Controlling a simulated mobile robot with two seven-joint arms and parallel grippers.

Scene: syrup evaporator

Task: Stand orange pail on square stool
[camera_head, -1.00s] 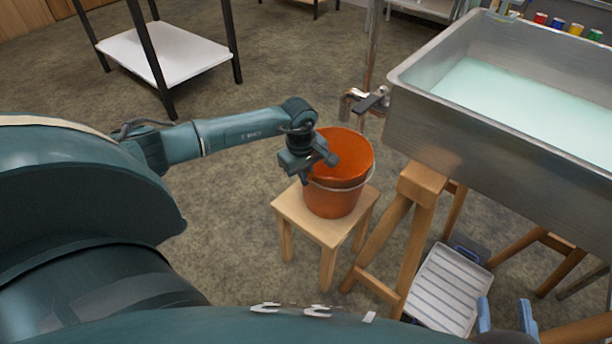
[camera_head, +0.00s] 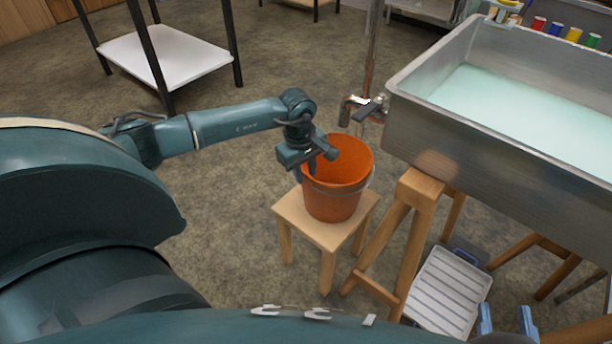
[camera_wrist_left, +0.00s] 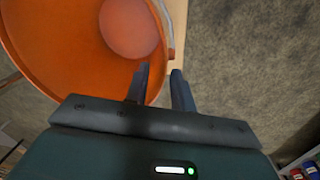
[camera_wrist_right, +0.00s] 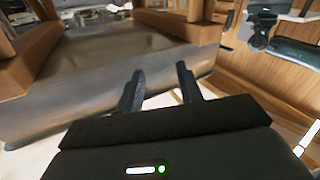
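The orange pail (camera_head: 335,195) stands upright on the square wooden stool (camera_head: 296,216), and its inside is empty as far as I see. Its thin wire handle hangs down around the side. My left gripper (camera_head: 318,168) is at the pail's near left rim. In the left wrist view its fingers (camera_wrist_left: 160,78) are apart with a gap between them, one over the pail (camera_wrist_left: 75,60) and one past its rim. Whether they touch the rim is unclear. My right gripper (camera_wrist_right: 160,75) is open and empty, away from the pail.
A steel evaporator pan (camera_head: 480,150) with pale liquid stands right of the stool on wooden legs. A tap (camera_head: 362,108) juts out just behind the pail. Floor left of the stool is clear.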

